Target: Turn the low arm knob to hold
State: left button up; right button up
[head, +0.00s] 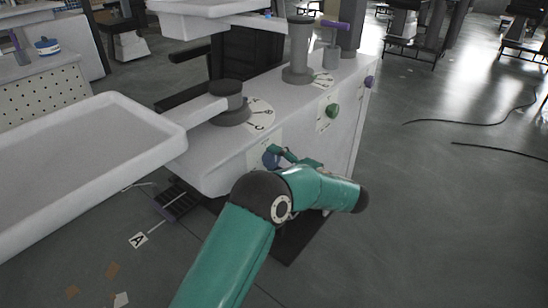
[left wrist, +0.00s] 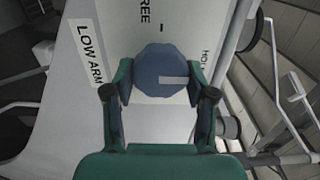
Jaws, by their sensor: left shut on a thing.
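The low arm knob (left wrist: 158,66) is a blue, many-sided knob on the white panel face. In the left wrist view a pale pointer line on it points right, towards the side with the partly hidden HOLD label (left wrist: 205,60). The FREE label (left wrist: 145,11) is at the top and the LOW ARM label (left wrist: 90,55) at the left. My left gripper (left wrist: 160,78) is shut on the knob, one finger on each side. In the head view the knob (head: 270,158) shows beside my left gripper (head: 284,157), partly covered by it. My right gripper is in neither view.
A green knob (head: 332,111) and a purple knob (head: 370,82) sit further along the same white cabinet (head: 215,160). Grey columns with dials stand on its top. A white tray arm (head: 90,150) reaches out at left. The floor at right is open, with dark cables.

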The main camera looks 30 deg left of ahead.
pick_arm(q)
jog(key=shift+w+d+f, duration=0.15)
jog(key=shift+d+f, duration=0.05)
jog(key=shift+d, duration=0.1)
jog(key=o, duration=1.1)
jog(key=shift+a+r, duration=0.1)
jog(key=d, duration=0.8)
jog(key=s+d, duration=0.1)
jog(key=d, duration=0.3)
